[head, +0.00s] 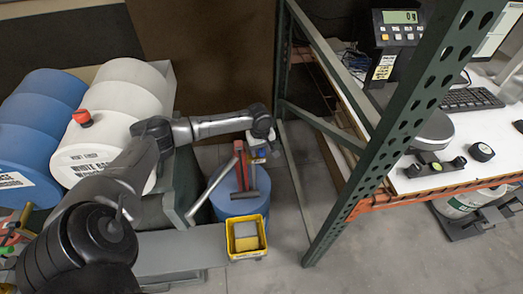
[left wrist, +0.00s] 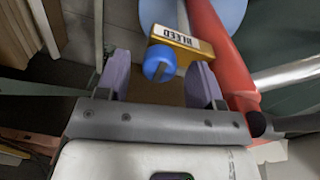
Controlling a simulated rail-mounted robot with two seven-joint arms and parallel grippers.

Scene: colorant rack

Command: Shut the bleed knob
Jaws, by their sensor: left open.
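My left gripper (left wrist: 158,74) is open, with one purple finger on each side of the knob and gaps between. I cannot tell how deep the fingers reach around it. My right gripper is not in view.
A red pipe (left wrist: 222,50) runs close beside the right finger. A green rack post (head: 398,130) and a white bench (head: 470,150) stand to the right. Bare floor (head: 290,265) lies in front.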

